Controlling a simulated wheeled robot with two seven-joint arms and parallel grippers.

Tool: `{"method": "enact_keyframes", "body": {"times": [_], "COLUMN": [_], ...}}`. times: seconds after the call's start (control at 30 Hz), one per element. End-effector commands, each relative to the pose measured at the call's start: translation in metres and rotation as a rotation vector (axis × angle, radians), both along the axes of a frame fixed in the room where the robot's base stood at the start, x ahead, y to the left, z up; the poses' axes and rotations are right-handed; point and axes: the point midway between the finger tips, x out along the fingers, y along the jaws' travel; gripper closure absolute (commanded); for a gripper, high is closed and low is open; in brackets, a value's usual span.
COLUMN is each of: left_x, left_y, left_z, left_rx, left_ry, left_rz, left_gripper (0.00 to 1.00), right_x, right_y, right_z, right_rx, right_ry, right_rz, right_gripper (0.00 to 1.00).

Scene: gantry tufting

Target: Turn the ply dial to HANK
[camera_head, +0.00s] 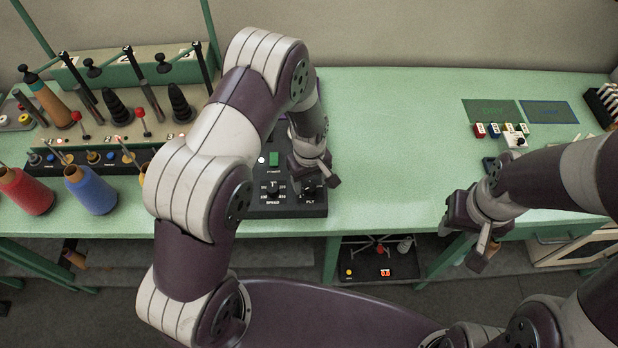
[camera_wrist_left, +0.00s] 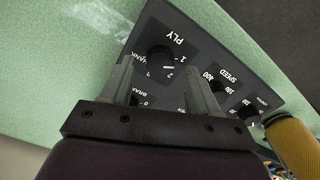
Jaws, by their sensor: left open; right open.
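The ply dial is a black round knob (camera_wrist_left: 161,60) on a dark control panel (camera_wrist_left: 205,52), with PLY, 1, 2 and HANK printed around it. HANK is on its left in the left wrist view. I cannot clearly read which mark its pointer faces. My left gripper (camera_wrist_left: 162,72) is open, with its fingers on either side of the knob in that view; contact is not clear. In the head view the left gripper (camera_head: 322,181) is over the panel's right part, by the PLY label, and partly hides the dial. My right gripper (camera_head: 482,240) is open and empty at the table's front edge.
A speed dial (camera_wrist_left: 218,85) and further knobs share the panel. Cones of yarn, red (camera_head: 25,191) and blue (camera_head: 90,190), stand at the left. Small coloured blocks (camera_head: 494,130) lie at the right. The green tabletop (camera_head: 400,140) between is clear.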

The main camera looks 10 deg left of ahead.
Motion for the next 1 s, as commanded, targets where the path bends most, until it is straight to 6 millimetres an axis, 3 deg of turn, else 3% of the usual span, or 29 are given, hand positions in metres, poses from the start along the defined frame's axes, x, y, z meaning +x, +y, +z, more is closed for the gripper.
{"method": "enact_keyframes", "body": {"times": [0.13, 0.4, 0.6, 1.0], "left_x": [-0.001, 0.0, 0.0, -0.001], "left_y": [0.0, 0.0, 0.0, 0.0], "left_z": [-0.012, -0.014, -0.014, -0.014], "left_rx": [0.0, 0.0, 0.0, 0.0], "left_ry": [0.001, 0.0, 0.0, 0.001], "left_rz": [-0.001, -0.001, -0.001, -0.07], "left_gripper": [0.4, 0.4, 0.95, 0.95], "right_x": [0.0, 0.0, 0.0, 0.0], "right_y": [0.0, 0.0, 0.0, 0.0], "right_z": [0.004, 0.003, 0.003, 0.001], "right_rx": [0.0, 0.0, 0.0, 0.0], "right_ry": [0.0, 0.0, 0.0, 0.0], "right_rz": [0.0, 0.0, 0.0, 0.0], "right_gripper": [0.57, 0.57, 0.57, 0.57]}}
